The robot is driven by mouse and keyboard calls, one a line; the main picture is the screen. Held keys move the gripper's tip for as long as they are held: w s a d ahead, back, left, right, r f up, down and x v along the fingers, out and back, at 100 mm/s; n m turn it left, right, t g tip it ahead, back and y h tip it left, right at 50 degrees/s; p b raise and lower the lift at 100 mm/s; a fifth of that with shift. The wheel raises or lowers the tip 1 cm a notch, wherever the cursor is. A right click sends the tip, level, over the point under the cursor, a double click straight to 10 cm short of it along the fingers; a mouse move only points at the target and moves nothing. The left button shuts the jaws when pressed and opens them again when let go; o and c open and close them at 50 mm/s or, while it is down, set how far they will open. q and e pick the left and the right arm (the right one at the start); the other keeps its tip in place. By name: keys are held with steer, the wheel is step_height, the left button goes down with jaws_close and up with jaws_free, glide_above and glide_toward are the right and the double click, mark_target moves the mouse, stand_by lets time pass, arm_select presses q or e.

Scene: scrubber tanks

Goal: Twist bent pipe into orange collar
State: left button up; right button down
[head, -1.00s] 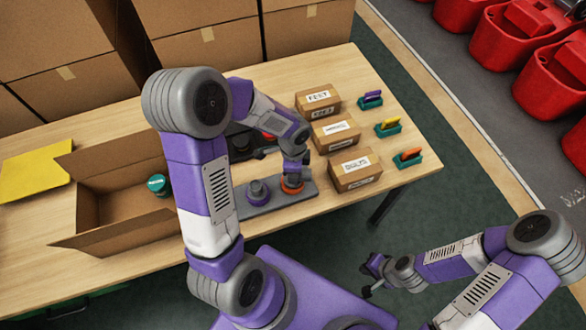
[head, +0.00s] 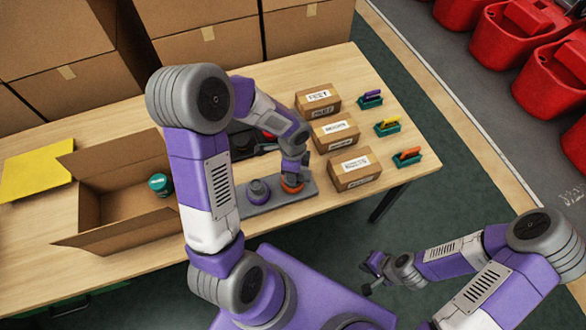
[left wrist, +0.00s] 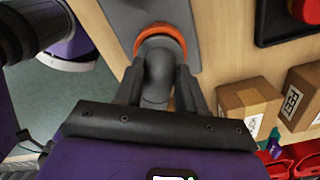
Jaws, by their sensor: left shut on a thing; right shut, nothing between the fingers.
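The grey bent pipe (left wrist: 157,68) is between the two dark fingers of my left gripper (left wrist: 159,82) in the left wrist view. My left gripper is shut on it. The pipe's far end meets the orange collar (left wrist: 163,31), and how deep it sits there cannot be seen. In the head view the orange collar (head: 292,187) stands on the right part of a grey plate (head: 262,208), below my left gripper (head: 294,174), which largely hides the pipe. My right gripper (head: 370,272) is shut and empty, off the table's front right.
An open cardboard box (head: 120,208) holding a teal-lidded jar (head: 159,184) is at left.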

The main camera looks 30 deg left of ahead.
arm_select(q)
steer(key=shift+f+b, duration=0.3)
steer(key=shift+f, duration=0.1)
steer(key=shift+c, duration=0.5)
steer(key=o, duration=1.8)
steer(key=shift+o, duration=0.2)
steer(key=shift+r, duration=0.15)
steer(key=shift+r+p, duration=3.15)
steer(key=shift+r, duration=0.3)
steer(key=shift+f, duration=0.1)
